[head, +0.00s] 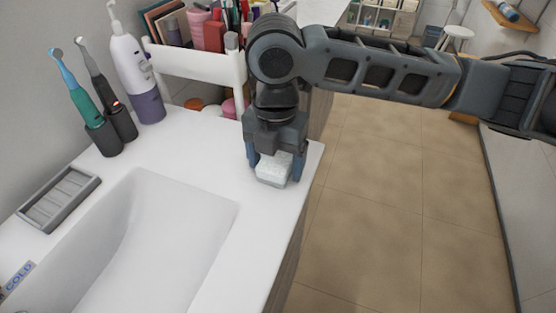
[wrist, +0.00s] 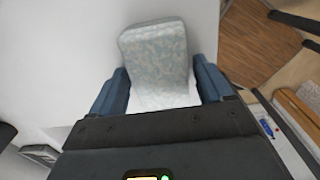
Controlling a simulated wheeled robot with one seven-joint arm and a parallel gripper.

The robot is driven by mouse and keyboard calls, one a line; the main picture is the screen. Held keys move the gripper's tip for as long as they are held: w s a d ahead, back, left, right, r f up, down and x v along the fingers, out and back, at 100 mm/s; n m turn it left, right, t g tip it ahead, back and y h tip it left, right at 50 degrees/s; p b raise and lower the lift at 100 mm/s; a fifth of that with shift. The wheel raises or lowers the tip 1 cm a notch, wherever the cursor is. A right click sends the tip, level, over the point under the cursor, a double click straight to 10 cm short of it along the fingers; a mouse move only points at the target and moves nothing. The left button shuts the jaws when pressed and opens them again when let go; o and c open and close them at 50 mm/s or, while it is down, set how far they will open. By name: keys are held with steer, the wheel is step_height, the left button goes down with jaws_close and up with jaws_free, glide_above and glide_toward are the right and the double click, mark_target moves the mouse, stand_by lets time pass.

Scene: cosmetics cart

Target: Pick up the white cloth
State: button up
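The white cloth (head: 273,169) is a small, thick, block-like folded piece with a faint pale blue-grey pattern on one face. In the head view it is at the tips of my gripper (head: 275,172), near the right edge of the white counter. In the wrist view the cloth (wrist: 155,52) lies between the two blue fingers of my gripper (wrist: 162,88) and reaches past their tips. One finger is close along each side, and I see no clear gap. I cannot tell whether the fingers press on it or whether it rests on the counter.
The white counter (head: 195,177) holds a sink basin (head: 150,240) and a grey soap dish (head: 58,199). Open floor (head: 380,190) lies right.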

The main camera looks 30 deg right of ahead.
mark_target(282, 158)
steer(key=c, duration=1)
steer(key=shift+o, duration=0.2)
steer(key=shift+r, duration=0.1)
steer(key=shift+r, duration=0.45)
steer(key=r, duration=0.1)
steer(key=d+r, duration=0.1)
steer(key=r, duration=0.1)
steer(key=shift+s+d+r, duration=0.1)
steer(key=shift+r, duration=0.2)
steer(key=s+d+r+b, duration=0.1)
steer(key=s+d+r, duration=0.2)
steer(key=d+r, duration=0.3)
steer(key=d, duration=0.3)
steer(key=shift+s+d+r, duration=0.2)
steer(key=shift+s+d, duration=0.2)
